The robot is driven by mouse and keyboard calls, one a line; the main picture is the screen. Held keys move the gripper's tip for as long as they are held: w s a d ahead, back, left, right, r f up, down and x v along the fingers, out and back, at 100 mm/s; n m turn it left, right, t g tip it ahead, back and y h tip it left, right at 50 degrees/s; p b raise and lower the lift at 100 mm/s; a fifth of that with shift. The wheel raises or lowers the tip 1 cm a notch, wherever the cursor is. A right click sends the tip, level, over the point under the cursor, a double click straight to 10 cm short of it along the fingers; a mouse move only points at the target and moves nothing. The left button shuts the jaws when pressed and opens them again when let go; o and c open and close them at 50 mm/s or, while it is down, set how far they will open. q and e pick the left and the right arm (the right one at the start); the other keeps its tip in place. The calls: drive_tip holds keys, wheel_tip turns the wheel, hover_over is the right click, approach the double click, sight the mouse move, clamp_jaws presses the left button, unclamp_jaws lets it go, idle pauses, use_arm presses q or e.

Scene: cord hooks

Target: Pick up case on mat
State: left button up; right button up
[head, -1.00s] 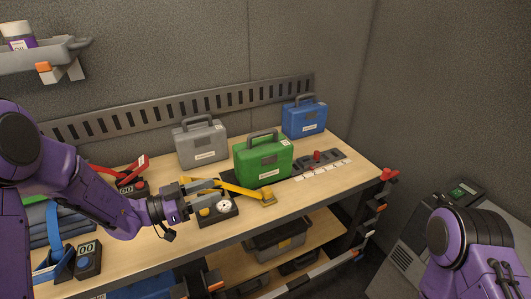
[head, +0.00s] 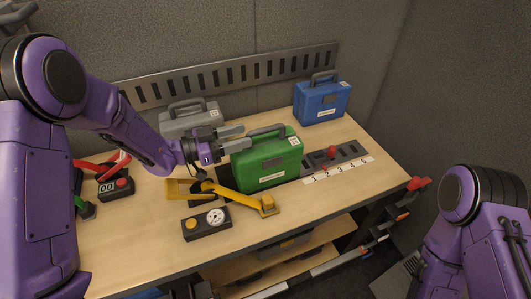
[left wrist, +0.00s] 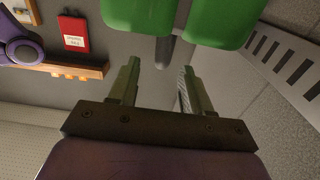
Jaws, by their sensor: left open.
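The green case (head: 266,164) stands upright on the bench, at the left end of a dark strip that may be the mat. Its dark grey handle (head: 267,131) is on top. My left gripper (head: 242,138) is open, with its fingers pointing right at the left end of the handle. In the left wrist view, the green case (left wrist: 180,18) is at the top edge. Its handle (left wrist: 164,52) reaches down near the gap between the open fingertips of my left gripper (left wrist: 160,75). The fingers are not closed on it. My right gripper is out of view; only my right arm shows.
A grey case (head: 190,122) stands behind my left wrist and a blue case (head: 321,102) at the back right. A yellow-armed device (head: 237,197) and a gauge box (head: 206,222) lie in front of the green case. A numbered strip (head: 339,170) lies right of it.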

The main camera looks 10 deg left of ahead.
sight(251, 133)
use_arm(q)
drive_tip(key=p+x, duration=0.2)
drive_tip(key=x, duration=0.3)
drive_tip(key=shift+w+d+f, duration=0.1)
drive_tip(key=shift+w+d, duration=0.1)
drive_tip(key=shift+w, duration=0.1)
drive_tip(key=shift+w+d+f, duration=0.1)
drive_tip(key=shift+w+d, duration=0.05)
drive_tip(key=shift+d, duration=0.25)
drive_tip(key=shift+a, duration=0.1)
clamp_jaws()
idle(0.5)
